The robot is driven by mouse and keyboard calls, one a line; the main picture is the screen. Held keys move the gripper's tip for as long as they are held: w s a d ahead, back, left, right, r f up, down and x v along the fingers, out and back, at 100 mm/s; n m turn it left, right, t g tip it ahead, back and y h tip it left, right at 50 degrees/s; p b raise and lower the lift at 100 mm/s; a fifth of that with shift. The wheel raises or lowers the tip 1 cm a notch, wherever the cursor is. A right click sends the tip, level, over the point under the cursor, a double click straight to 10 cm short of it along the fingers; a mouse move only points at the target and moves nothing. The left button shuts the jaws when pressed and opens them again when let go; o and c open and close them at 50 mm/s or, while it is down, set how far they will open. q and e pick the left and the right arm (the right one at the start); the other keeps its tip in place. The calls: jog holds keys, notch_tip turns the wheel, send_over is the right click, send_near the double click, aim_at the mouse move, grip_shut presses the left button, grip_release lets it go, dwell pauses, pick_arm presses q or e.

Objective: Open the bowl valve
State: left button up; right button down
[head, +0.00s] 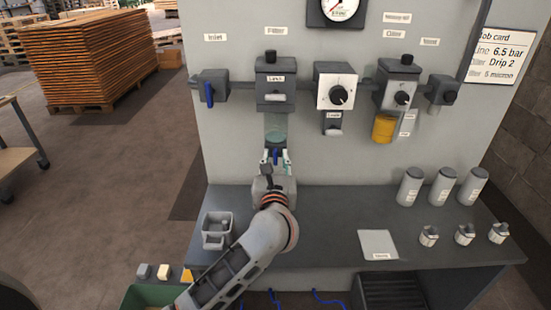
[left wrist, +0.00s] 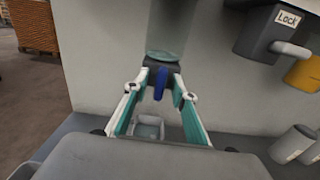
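The filter bowl (head: 276,128) is a clear, greenish cylinder hanging under the filter housing (head: 275,80) on the grey panel. Its lower end shows in the left wrist view (left wrist: 163,56). Below it is the bowl valve, a dark body with a blue lever (left wrist: 160,83) pointing downward. The lever also shows in the head view (head: 275,157). My left gripper (head: 274,160) is open, with one teal-and-white finger on each side of the lever. In the left wrist view gaps show between the lever and both fingers. My right gripper is not in view.
A grey open cup (head: 217,231) stands on the bench (head: 330,203) below left of the valve. Grey canisters (head: 441,187) and small fittings (head: 464,235) stand at the right. The inlet valve (head: 210,90) has another blue lever. A white sheet (head: 378,244) lies on the bench.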

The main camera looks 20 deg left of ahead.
pick_arm(q)
jog(key=v, duration=1.2)
jog(key=shift+r, duration=0.1)
